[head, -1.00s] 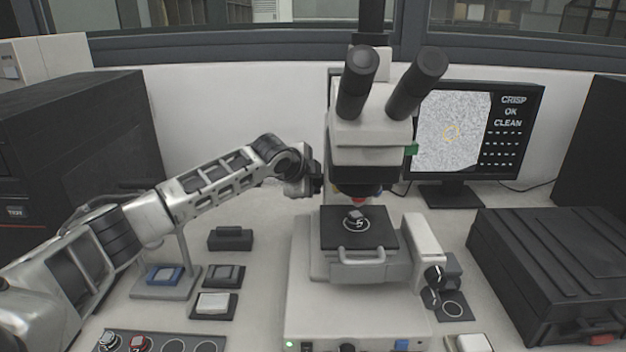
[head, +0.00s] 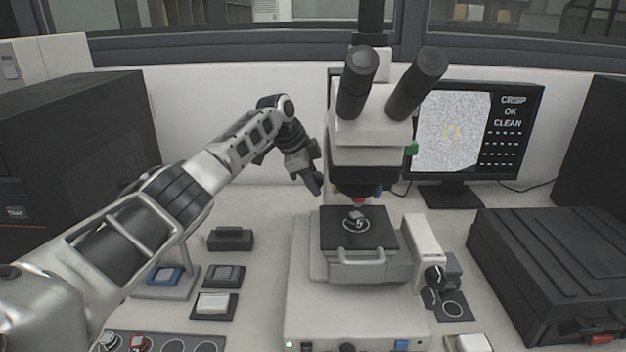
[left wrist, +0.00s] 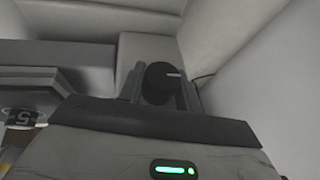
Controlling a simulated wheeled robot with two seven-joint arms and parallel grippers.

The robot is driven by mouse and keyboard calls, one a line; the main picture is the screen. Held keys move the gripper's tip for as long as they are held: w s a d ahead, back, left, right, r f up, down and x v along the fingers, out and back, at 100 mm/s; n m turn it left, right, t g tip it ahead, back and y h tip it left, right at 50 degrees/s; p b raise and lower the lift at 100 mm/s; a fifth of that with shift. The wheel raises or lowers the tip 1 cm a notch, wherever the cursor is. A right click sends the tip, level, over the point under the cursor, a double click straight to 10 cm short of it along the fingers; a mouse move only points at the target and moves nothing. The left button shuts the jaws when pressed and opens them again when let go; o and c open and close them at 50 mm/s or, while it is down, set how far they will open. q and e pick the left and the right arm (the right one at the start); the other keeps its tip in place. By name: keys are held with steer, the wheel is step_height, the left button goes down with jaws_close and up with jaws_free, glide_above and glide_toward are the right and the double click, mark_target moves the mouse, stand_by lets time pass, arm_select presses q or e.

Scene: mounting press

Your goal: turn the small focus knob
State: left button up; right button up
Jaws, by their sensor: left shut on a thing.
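The small focus knob is a dark round knob (left wrist: 158,83) with a white mark on its face in the left wrist view. My left gripper (left wrist: 160,90) has a finger on each side of it and is shut on it. In the head view the left gripper (head: 315,184) is at the left side of the microscope (head: 372,145), tilted down to the right; the knob is hidden there. The microscope stage (head: 335,240) bears a small sample on a ringed spot. The monitor (head: 452,132) reads CRISP, OK, CLEAN. My right gripper does not show.
A black case (head: 555,260) lies at the right. A stand with a blue block, several small dark holders (head: 230,239) and a tray with round places (head: 188,344) are at the left. Knobs (head: 433,278) stick out at the microscope's right side. The bench left of the microscope has some free room.

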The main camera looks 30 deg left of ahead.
arm_select(q)
steer(key=shift+f, duration=0.15)
steer(key=o, duration=1)
steer(key=shift+a, duration=0.1)
steer(key=shift+c, duration=0.2)
steer(key=b+v, duration=0.1)
steer(key=v, duration=1.5)
steer(key=shift+b, duration=0.4)
